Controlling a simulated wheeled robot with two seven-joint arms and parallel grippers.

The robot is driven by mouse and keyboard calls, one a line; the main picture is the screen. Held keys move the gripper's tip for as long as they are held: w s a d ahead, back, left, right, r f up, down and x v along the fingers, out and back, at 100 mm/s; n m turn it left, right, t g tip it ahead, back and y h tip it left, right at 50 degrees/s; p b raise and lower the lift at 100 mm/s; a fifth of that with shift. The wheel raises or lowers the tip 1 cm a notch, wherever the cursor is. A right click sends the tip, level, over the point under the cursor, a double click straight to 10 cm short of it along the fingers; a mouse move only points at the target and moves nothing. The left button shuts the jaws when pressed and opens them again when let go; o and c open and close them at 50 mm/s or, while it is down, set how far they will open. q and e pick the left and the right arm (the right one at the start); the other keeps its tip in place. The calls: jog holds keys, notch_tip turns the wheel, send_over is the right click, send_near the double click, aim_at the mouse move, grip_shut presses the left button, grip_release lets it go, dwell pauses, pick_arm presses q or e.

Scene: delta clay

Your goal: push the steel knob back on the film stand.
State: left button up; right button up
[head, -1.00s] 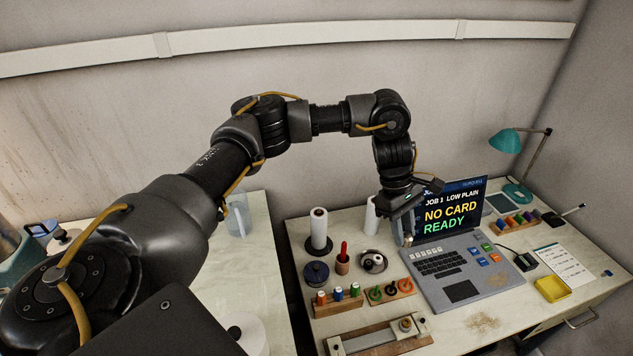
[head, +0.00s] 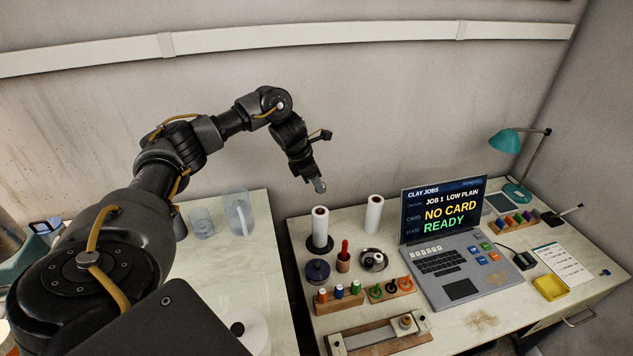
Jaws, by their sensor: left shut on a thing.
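My left gripper (head: 315,179) is raised above the back of the right-hand table. It is shut on a small grey rounded piece, which looks like the steel knob (head: 320,187). The film stand (head: 312,243) appears to be the dark round base below it, with an upright white roll (head: 320,228) on it. The gripper and knob are above the roll in the picture and apart from it. The top of the roll shows a dark centre. My right gripper is not in view.
A second white roll (head: 374,214) stands right of the stand. A laptop (head: 460,262) is farther right. Clear jugs (head: 238,215) are on the left table.

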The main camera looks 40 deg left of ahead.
pick_arm(q)
jog(key=shift+f, duration=0.2)
notch_tip(320, 180, down, 6)
jog(key=b, duration=0.4)
jog(key=shift+b, duration=0.35)
dwell(1.0)
jog(key=shift+f, duration=0.2)
dwell(1.1)
jog(key=o, duration=1)
jog(key=shift+o, duration=0.4)
